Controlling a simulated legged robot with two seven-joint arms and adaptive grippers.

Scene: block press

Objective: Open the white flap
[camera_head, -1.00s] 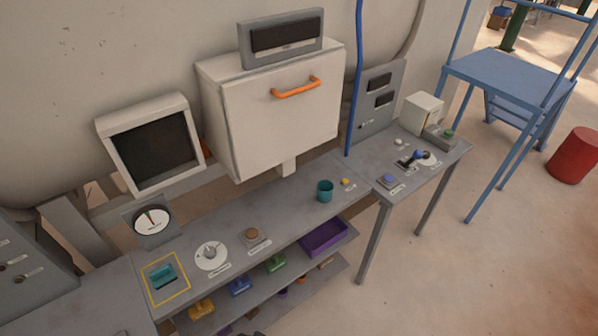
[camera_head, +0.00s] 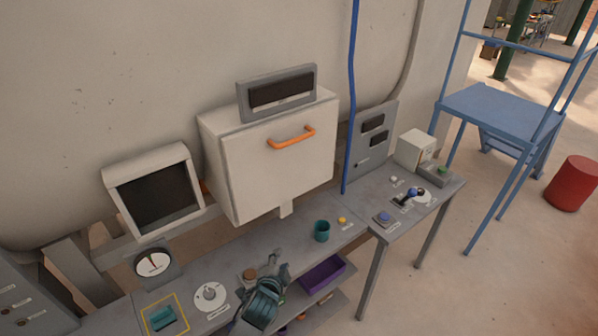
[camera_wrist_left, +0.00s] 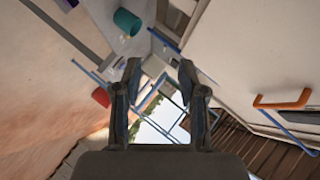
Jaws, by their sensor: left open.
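The white flap (camera_head: 275,168) is the front of a white box on the wall, with an orange bar handle (camera_head: 291,138) near its top edge. The flap looks shut. My left gripper (camera_head: 271,262) is low in front of the bench, below the box and apart from the handle. In the left wrist view its two fingers (camera_wrist_left: 159,75) are spread with nothing between them. The orange handle also shows there at the right edge (camera_wrist_left: 283,101), off to the side of the fingers. My right gripper is not in view.
A teal cup (camera_head: 322,231) stands on the bench (camera_head: 225,260) below the box. A blue vertical pipe (camera_head: 350,100) runs just right of the box. A screen (camera_head: 156,195) hangs at the left. A purple tray (camera_head: 323,274) sits on the lower shelf.

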